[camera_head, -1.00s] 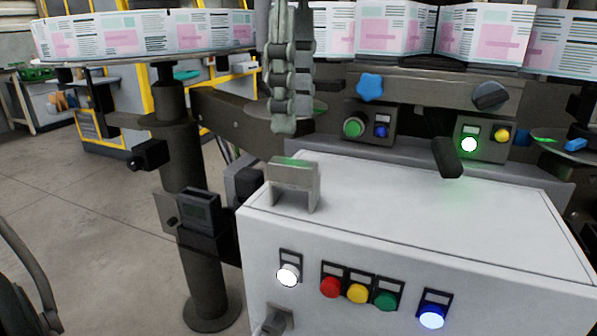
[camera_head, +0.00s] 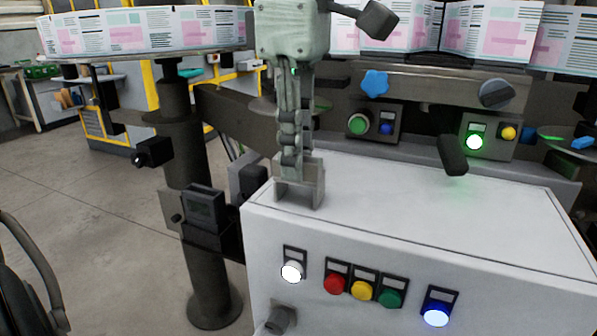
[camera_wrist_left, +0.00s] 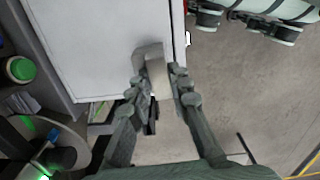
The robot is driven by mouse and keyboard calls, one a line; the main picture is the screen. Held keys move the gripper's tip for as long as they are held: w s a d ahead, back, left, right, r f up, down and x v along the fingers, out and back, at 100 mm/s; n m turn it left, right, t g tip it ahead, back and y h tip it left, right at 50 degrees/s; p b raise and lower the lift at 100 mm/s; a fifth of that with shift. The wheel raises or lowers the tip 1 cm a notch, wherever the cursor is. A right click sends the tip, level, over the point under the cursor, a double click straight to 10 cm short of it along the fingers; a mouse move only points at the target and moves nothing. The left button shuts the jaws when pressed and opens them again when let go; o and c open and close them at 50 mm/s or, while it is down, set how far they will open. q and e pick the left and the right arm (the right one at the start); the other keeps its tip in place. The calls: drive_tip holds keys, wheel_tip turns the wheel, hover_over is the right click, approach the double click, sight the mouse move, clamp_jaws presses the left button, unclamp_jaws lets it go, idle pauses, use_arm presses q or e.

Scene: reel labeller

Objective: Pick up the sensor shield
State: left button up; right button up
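The sensor shield is a small grey metal bracket (camera_head: 313,188) standing upright on the left back corner of the white cabinet top. My left gripper (camera_head: 291,168) points down from above, with its fingertips at the shield's upper part and hiding some of it. In the left wrist view the shield (camera_wrist_left: 157,74) lies between the two fingertips (camera_wrist_left: 163,92). The fingers are apart, with a visible gap on the right finger's side; contact on the other side is unclear. My right gripper is not in view.
The white cabinet (camera_head: 440,215) carries several coloured buttons on its front, and its top is mostly clear. A dark post with a small display box (camera_head: 204,207) stands to its left. Behind are a rail with a blue knob (camera_head: 375,83) and button boxes.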

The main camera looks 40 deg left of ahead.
use_arm(q)
clamp_jaws()
drive_tip(key=shift+r, duration=0.1)
drive_tip(key=shift+r, duration=0.25)
wheel_tip(320, 180, up, 4)
drive_tip(key=shift+f, duration=0.1)
drive_tip(key=s+a+r, duration=0.2)
drive_tip(key=s+r, duration=0.4)
drive_tip(key=s, duration=0.5)
drive_tip(key=shift+s+r, duration=0.25)
drive_tip(key=shift+s, duration=0.05)
